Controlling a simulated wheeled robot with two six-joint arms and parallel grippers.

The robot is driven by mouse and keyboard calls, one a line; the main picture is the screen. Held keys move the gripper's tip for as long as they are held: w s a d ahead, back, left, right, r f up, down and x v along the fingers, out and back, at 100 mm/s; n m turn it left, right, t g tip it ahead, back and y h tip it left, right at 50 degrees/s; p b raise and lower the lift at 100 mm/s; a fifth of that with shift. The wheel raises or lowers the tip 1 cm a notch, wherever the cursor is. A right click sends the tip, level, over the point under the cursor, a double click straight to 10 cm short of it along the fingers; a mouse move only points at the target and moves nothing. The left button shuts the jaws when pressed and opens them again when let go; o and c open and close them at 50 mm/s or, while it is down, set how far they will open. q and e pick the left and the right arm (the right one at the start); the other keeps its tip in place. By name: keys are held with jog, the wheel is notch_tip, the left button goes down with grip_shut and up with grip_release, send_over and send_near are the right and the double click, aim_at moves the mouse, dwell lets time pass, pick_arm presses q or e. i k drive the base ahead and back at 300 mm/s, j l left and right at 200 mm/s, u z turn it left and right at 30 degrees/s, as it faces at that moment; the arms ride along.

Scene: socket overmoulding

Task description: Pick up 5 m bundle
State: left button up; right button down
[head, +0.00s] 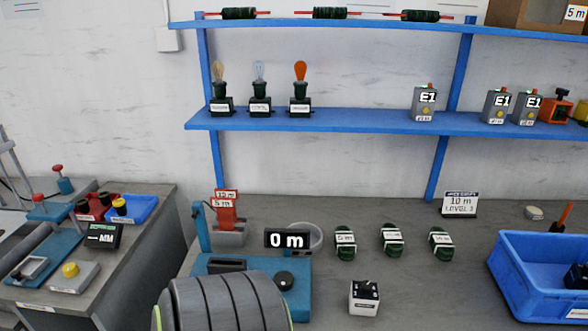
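Three dark green cable bundles with white label bands lie in a row on the grey bench in the head view. The left bundle (345,242) has a label that seems to read 5 m. The middle bundle (392,239) and the right bundle (441,242) have labels too small to read surely. All three lie apart from each other. Neither of my grippers is in view.
A blue device with a 0 m display (287,240) stands left of the bundles. A small white-and-black block (364,298) lies in front. A blue crate (535,300) stands right. A blue shelf (330,121) runs above. A large grey ribbed shape (225,305) fills the bottom left.

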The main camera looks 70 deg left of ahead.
aim_at(345, 246)
jog(key=u, duration=1.8)
jog(key=i+l, duration=0.2)
jog(key=l, duration=0.15)
jog(key=i+l, duration=0.2)
jog(key=l, duration=0.2)
jog(key=i+l+z, duration=0.1)
jog(key=i+l, duration=0.15)
jog(key=l, duration=0.1)
